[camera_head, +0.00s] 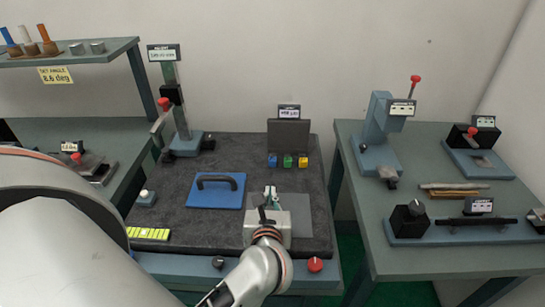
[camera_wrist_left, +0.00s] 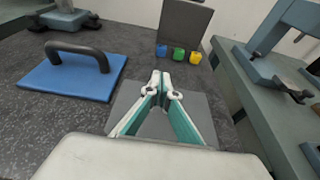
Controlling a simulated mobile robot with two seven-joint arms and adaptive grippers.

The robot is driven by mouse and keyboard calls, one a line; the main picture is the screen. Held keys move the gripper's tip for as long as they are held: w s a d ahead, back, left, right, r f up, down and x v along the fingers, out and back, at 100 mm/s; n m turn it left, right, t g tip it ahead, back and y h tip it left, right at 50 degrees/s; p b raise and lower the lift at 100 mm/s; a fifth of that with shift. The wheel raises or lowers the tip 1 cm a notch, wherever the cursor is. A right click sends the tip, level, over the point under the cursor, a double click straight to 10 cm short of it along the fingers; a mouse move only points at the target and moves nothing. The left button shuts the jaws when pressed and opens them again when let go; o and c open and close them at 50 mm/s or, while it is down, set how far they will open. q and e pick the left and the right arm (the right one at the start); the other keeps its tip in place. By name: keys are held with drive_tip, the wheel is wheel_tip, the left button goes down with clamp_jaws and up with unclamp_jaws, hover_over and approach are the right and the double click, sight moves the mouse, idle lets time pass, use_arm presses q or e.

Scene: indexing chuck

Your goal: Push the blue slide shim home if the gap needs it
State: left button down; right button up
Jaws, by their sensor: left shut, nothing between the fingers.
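Three small blocks stand in a row at the foot of a dark upright plate (camera_head: 290,134): a blue block (camera_head: 272,160), a green block (camera_head: 288,161) and a yellow block (camera_head: 303,161). In the left wrist view the blue block (camera_wrist_left: 161,50) is the leftmost of them. I cannot tell whether it is the slide shim, and no gap shows clearly. My left gripper (camera_head: 270,188) is shut and empty over a grey square plate (camera_head: 300,212), a little in front of the blocks and apart from them. Its closed fingertips also show in the left wrist view (camera_wrist_left: 161,78). My right gripper is not in view.
A blue plate with a black handle (camera_head: 215,196) lies left of the gripper on the dark mat (camera_head: 185,224). A post stand (camera_head: 185,140) rises behind it. A yellow strip (camera_head: 148,233) lies front left. The right table (camera_head: 445,262) holds several fixtures.

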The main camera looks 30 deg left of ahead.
use_arm(q)
drive_tip(key=shift+w+a+f, duration=0.1)
drive_tip(key=shift+w+a, duration=0.05)
drive_tip(key=shift+w, duration=0.1)
drive_tip(key=shift+w+a+f, duration=0.1)
drive_tip(key=shift+w+a, duration=0.15)
drive_tip(key=shift+w, duration=0.15)
drive_tip(key=p, duration=0.2)
approach(272, 163)
drive_tip(key=x, duration=0.5)
drive_tip(key=shift+f, duration=0.15)
drive_tip(key=shift+w+a, duration=0.35)
drive_tip(key=shift+w, duration=0.3)
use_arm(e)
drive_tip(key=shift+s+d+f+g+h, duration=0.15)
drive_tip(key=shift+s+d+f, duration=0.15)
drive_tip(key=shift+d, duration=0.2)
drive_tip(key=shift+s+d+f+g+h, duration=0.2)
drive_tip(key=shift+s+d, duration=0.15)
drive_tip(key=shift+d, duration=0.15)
